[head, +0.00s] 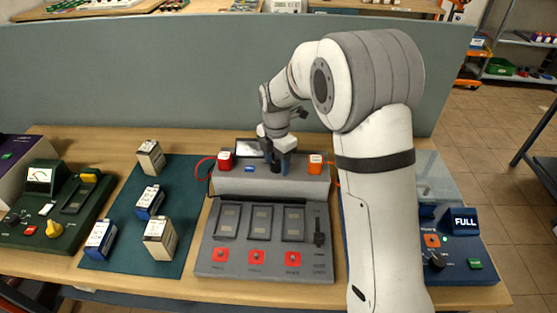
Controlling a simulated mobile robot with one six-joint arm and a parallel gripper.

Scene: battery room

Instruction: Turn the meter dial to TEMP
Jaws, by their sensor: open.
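A green unit (50,243) at the left carries a white needle meter (39,178), a yellow knob (53,229) and a black knob (12,217). A blue unit (468,246) at the right has a black knob (437,262) and a FULL sign (463,220). No TEMP marking is readable, so I cannot tell which knob is the meter dial. My gripper (278,166) is open, pointing down at the raised back of the grey station (262,187), between its red and orange blocks. Whether it touches anything there cannot be told. My arm hides part of the blue unit.
Several box-shaped batteries (151,202) stand on a dark green mat (180,173) left of the grey station. The station has several slots and red buttons (257,257) in front. A grey partition (120,85) closes off the table's back. The wooden front edge is mostly bare.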

